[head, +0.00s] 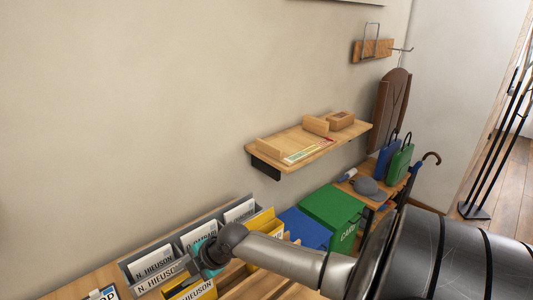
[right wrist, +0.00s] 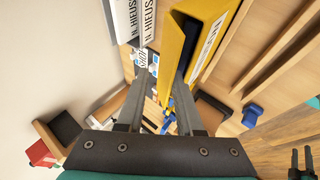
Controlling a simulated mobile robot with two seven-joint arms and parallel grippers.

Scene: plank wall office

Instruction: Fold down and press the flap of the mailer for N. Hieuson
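A yellow mailer (right wrist: 181,38) with a white label (right wrist: 208,48) stands upright in the right wrist view; its lettering is too small to read. In the head view a yellow mailer (head: 192,289) shows low beside my right gripper (head: 207,258), partly hidden. My right gripper (right wrist: 162,74) is open, its fingers apart, with one fingertip close against the mailer's lower end; I cannot tell if it touches. White cards reading N. Hieuson (head: 155,262) stand in a grey rack (head: 128,272). My left gripper (right wrist: 301,153) appears small and open at the right wrist view's lower right corner.
Another yellow item (head: 265,222) stands behind my right arm. A blue bin (head: 305,229) and green bin (head: 330,208) lie beyond. A wall shelf (head: 290,142) holds wooden blocks. Bags (head: 399,163) and a grey cap (head: 367,186) sit farther right. The wall above the rack is clear.

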